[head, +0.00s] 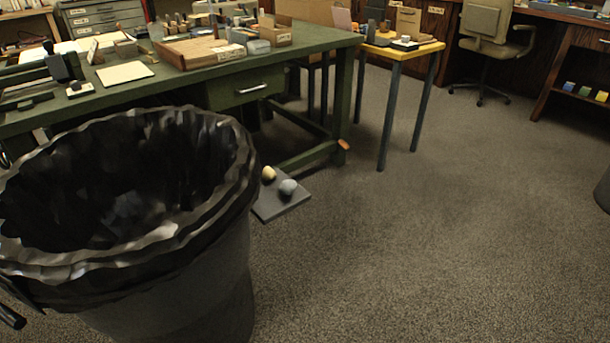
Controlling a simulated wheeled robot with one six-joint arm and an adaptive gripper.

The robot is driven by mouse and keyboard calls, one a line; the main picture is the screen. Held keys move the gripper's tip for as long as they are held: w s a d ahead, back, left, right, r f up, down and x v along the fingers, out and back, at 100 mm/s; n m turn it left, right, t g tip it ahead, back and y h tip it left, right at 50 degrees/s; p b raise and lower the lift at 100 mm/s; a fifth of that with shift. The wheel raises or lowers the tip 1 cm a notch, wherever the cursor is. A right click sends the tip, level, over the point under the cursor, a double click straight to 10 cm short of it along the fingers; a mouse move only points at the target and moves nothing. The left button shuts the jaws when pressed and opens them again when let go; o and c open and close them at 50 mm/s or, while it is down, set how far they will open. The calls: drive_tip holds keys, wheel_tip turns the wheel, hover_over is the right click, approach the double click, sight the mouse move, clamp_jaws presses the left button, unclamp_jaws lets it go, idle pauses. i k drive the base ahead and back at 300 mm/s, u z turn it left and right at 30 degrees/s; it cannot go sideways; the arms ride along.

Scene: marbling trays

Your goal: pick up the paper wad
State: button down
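Two small roundish lumps lie on a flat grey board (279,208) on the floor, just right of the black-lined bin. One is a pale yellow lump (268,173), the other a light grey lump (288,187) nearer to me. Either could be the paper wad; they are too small to tell which is crumpled paper. The lumps sit close together, and the bin hides the board's left side. My gripper cannot be made out in the head view. A dark rod-like piece at the lower left edge is too cut off to identify.
A large bin (190,290) with a black liner fills the lower left. Behind it stands a green workbench (330,37) with trays and boxes. A yellow-topped table (425,47) and an office chair (488,28) stand farther back.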

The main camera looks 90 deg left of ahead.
sight(269, 174)
drive_tip(key=u, duration=2.6)
drive_tip(key=i, duration=4.05)
drive_tip(key=u, duration=3)
